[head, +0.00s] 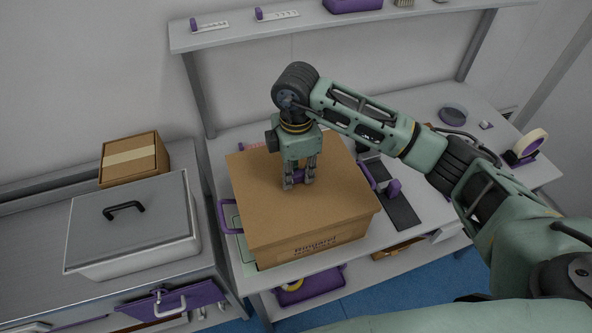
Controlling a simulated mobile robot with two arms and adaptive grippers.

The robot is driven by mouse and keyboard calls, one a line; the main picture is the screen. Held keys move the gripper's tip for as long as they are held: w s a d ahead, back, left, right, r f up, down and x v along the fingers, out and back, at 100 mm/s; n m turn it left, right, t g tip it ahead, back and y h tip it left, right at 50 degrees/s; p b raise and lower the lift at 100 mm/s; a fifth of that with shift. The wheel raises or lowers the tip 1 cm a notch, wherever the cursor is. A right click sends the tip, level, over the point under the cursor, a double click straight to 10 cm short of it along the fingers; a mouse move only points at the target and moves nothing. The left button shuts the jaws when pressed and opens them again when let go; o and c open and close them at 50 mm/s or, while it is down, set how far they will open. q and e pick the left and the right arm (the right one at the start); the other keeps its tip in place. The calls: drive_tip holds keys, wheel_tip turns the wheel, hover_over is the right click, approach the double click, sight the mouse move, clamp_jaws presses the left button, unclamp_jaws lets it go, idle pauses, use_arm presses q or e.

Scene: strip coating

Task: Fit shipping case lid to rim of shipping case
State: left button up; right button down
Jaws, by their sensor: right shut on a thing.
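The shipping case (315,245) is a brown cardboard box with printed text on its front, standing on the white workbench. Its brown lid (340,205) lies over the top of the case, covering the opening. Whether the lid sits fully down on the rim all around is hard to tell. My left gripper is not in view.
A grey lidded metal bin (130,225) and a small cardboard box (133,158) stand on the left counter. A tape roll (528,144) and a round purple dish (452,115) are at the right. A shelf (330,20) runs above the back of the bench.

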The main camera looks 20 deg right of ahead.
drive_tip(key=shift+f, duration=0.15)
drive_tip(key=shift+f+b, duration=1.1)
drive_tip(key=shift+f, duration=0.3)
drive_tip(key=c, duration=1.6)
unclamp_jaws()
drive_tip(key=shift+o, duration=0.2)
drive_tip(key=shift+r+p, duration=1.15)
drive_tip(key=shift+r, duration=0.45)
